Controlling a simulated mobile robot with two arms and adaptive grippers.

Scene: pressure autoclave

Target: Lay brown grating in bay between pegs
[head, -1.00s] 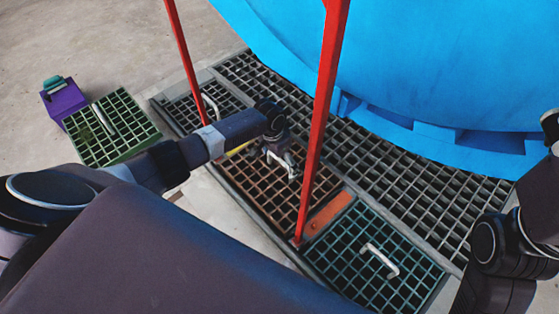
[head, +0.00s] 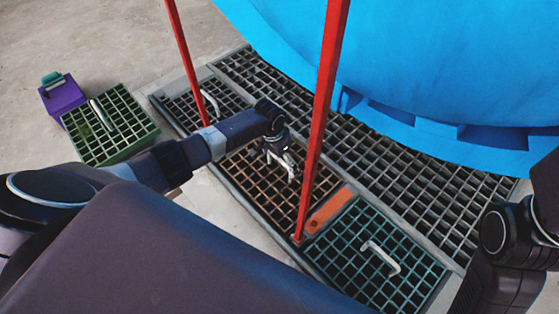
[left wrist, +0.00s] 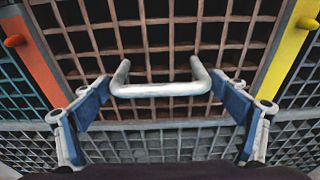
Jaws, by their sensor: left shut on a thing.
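The brown grating (head: 262,187) appears flat in the floor bay, in the row between the dark grating on its left and the teal grating (head: 352,235) on its right. My left gripper (head: 287,164) is above it, shut on its pale bar handle, which shows clearly in the left wrist view (left wrist: 160,89). There, the grating (left wrist: 150,50) lies between an orange strip with an orange peg (left wrist: 14,40) and a yellow strip with a yellow peg (left wrist: 307,23). I cannot tell whether it is fully seated. My right gripper is out of view.
Two red posts stand by the bay, a near one (head: 322,120) and a far one (head: 187,60). A large blue vessel (head: 420,60) fills the back right. A green grating (head: 110,130) and a purple box (head: 63,96) are on the floor at left.

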